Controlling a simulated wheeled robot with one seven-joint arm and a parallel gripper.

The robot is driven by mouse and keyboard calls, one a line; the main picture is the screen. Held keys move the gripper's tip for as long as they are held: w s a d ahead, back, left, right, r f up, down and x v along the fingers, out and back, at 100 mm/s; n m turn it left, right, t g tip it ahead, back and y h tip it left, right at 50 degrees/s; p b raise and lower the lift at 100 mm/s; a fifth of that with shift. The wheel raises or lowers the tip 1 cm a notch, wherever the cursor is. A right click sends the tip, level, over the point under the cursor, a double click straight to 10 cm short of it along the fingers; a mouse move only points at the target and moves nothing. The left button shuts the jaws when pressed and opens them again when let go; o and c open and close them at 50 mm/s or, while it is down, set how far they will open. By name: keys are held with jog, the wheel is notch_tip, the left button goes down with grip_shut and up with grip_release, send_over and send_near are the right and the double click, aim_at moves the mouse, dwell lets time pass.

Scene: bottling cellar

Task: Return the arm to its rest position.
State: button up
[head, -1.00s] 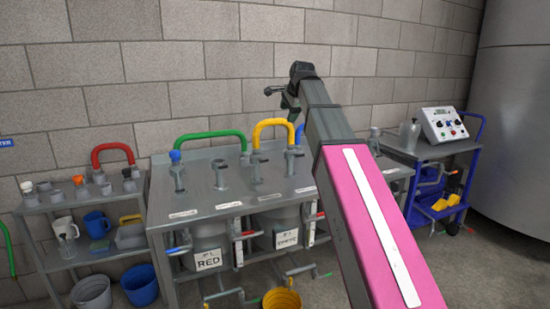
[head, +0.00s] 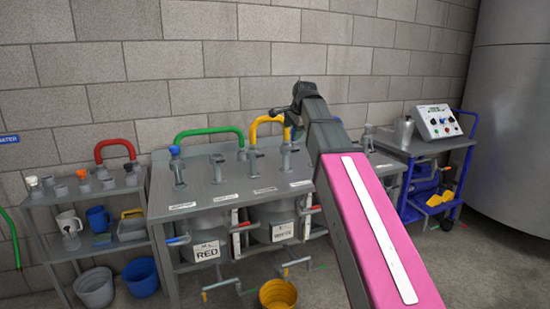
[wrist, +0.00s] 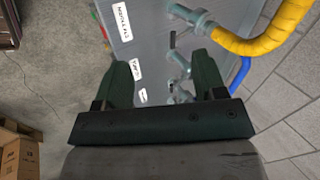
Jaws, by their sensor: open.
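My arm reaches forward over the right part of the metal bench (head: 215,196) in the head view. My gripper (head: 274,112) is small and partly hidden at the arm's far end there. In the wrist view my gripper (wrist: 166,85) shows two dark green fingers spread well apart, with nothing held between them. Beyond the fingers lie the grey bench top (wrist: 150,40) with white labels and several metal valve fittings (wrist: 178,62). The yellow hose (wrist: 285,25) is to the right of the fingers, apart from them.
A shelf (head: 60,196) with caps, jugs and a red hose (head: 115,143) stands left. Buckets, including a yellow one (head: 278,295), are on the floor. A blue trolley (head: 462,145) with a control box (head: 438,122) stands right, near a large tank (head: 515,110).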

jog(key=s+d+f+n+g+h, duration=0.1)
jog(key=s+d+f+n, duration=0.25)
jog(key=f, duration=1.05)
jog(key=s+d+f+n+g, duration=0.2)
jog(key=s+d+f, duration=0.15)
jog(key=f, duration=1.05)
jog(key=s+d+f+n+g, duration=0.1)
jog(key=s+d+f+n, duration=0.1)
jog(key=s+f, duration=0.6)
jog(key=s+d+f+n+g+h, duration=0.1)
jog(key=s+d+f+n, duration=0.2)
jog(key=s+f, duration=0.6)
notch_tip(320, 180, down, 3)
jog(key=shift+r+n+g, duration=0.1)
jog(key=shift+n+g, duration=0.2)
jog(key=shift+n, duration=0.45)
